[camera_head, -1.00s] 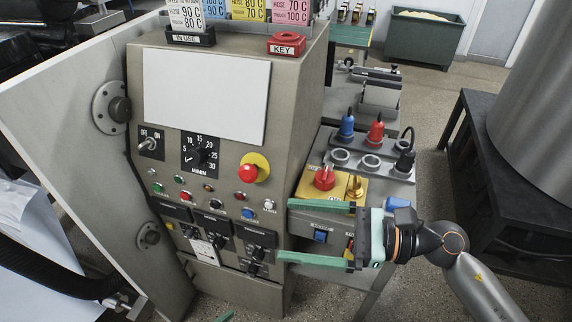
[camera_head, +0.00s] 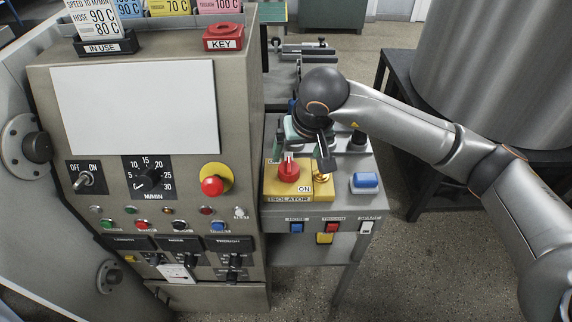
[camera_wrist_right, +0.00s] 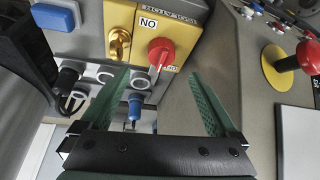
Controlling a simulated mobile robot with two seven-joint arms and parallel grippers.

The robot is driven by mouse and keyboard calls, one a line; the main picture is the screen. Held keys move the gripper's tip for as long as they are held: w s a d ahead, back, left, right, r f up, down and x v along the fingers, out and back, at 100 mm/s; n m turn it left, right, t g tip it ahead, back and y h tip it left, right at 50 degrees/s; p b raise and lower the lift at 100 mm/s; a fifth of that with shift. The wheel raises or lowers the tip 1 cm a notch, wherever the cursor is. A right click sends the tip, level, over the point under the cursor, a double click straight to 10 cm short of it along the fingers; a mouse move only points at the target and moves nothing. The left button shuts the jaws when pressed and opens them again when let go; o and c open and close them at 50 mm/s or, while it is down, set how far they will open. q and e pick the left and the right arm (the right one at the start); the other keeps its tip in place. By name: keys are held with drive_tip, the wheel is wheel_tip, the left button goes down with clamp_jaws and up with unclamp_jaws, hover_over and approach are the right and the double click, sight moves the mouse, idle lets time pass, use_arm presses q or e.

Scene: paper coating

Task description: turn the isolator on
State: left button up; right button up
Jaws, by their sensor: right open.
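The isolator is a yellow box (camera_head: 272,190) with a red rotary knob (camera_head: 288,172) on top. Its knob handle points toward the box's far side, away from the ON label at the near right corner. The knob also shows in the right wrist view (camera_wrist_right: 161,50), ahead of the fingertips. My right gripper (camera_head: 294,142) is over the far side of the box, mostly hidden by its own wrist in the head view. In the wrist view its two green fingers (camera_wrist_right: 157,76) are wide apart and empty, with the knob beyond them. My left gripper is not in view.
A brass fitting (camera_wrist_right: 120,42) sits beside the knob on the box. A blue-topped switch (camera_head: 365,181) is to the right. A blue connector (camera_wrist_right: 135,106) shows between the fingers. The control cabinet (camera_head: 235,100), with a red emergency button (camera_head: 212,186), stands left.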

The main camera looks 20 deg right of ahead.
sight(291, 167)
drive_tip(key=p+x, duration=0.1)
drive_tip(key=x, duration=0.8)
drive_tip(key=shift+w+a+f, duration=0.1)
drive_tip(key=shift+f, duration=0.1)
drive_tip(key=shift+c, duration=0.2)
clamp_jaws()
idle(0.4)
